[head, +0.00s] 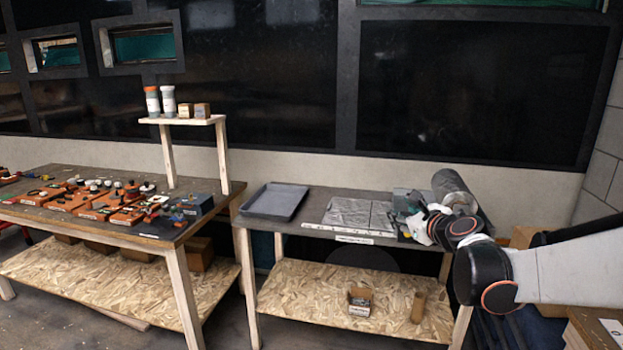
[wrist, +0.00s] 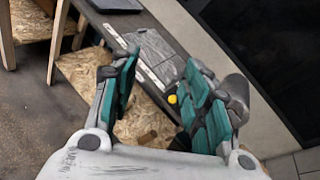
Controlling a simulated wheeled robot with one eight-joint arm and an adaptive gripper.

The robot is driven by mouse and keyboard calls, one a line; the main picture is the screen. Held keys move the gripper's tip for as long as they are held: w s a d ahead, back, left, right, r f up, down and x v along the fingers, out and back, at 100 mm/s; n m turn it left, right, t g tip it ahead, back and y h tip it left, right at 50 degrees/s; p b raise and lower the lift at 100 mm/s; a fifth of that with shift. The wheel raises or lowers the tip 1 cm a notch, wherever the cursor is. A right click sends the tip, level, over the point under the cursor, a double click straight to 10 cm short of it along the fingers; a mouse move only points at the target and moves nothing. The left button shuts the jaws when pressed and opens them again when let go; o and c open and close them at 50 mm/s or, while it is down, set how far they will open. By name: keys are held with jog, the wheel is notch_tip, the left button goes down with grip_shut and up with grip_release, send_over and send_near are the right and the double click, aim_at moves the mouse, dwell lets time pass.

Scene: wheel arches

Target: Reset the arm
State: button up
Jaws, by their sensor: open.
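My arm comes in from the right in the head view, and its folded links hide most of my gripper there. In the wrist view my gripper (wrist: 158,100) is open, with its two teal-padded fingers wide apart and nothing between them. It is above the front edge of the right-hand table (head: 300,224). A grey sheet-like item (head: 357,214) lies on that table, to the left of my arm in the head view. It also shows beyond the fingers in the wrist view (wrist: 152,50).
A dark tray (head: 275,201) lies on the same table, and a grey cylinder (head: 453,188) is behind my arm. The left table (head: 120,232) holds many orange parts. A small raised shelf (head: 185,121) carries containers. A box (head: 360,301) sits on the lower shelf.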

jog(key=s+a+f+n+g, duration=0.1)
jog(key=s+a+n+g, duration=0.15)
jog(key=s+n, duration=0.65)
jog(key=s+a+f+n+g, duration=0.15)
jog(key=s+a+n, duration=0.25)
jog(key=s+n, duration=0.45)
jog(key=s+d+f+n+g+h, duration=0.1)
jog(key=s+n, duration=0.4)
jog(key=s, duration=0.5)
jog(key=s+d+f+n+g+h, duration=0.2)
jog(key=s+f+n, duration=0.3)
jog(key=s, duration=0.5)
jog(key=shift+f+n+g, duration=0.15)
jog(key=shift+n+g, duration=0.25)
jog(key=shift+n, duration=0.35)
